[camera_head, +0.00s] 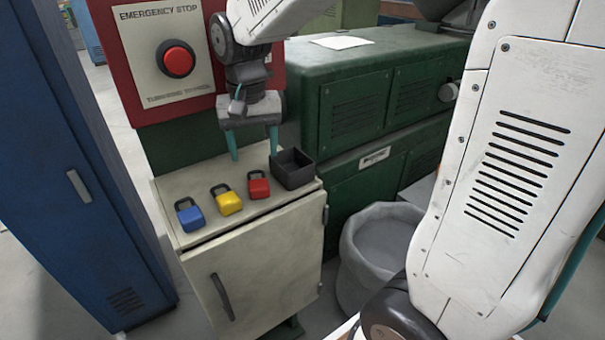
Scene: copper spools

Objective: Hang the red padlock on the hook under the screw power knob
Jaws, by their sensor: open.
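The red padlock (259,185) lies on top of a cream cabinet, to the right of a yellow padlock (227,200) and a blue padlock (189,215). My gripper (253,157) points down above the back of the cabinet top, a little above and behind the red padlock. Its two teal-tipped fingers are apart with nothing between them. I cannot make out the screw power knob or the hook under it in this view.
A black open box (292,171) stands right of the red padlock. The cream cabinet (255,262) has a blue locker (70,190) on its left and a green machine (375,100) behind right. A red emergency stop panel (125,50) rises behind. A grey bin (372,255) stands right.

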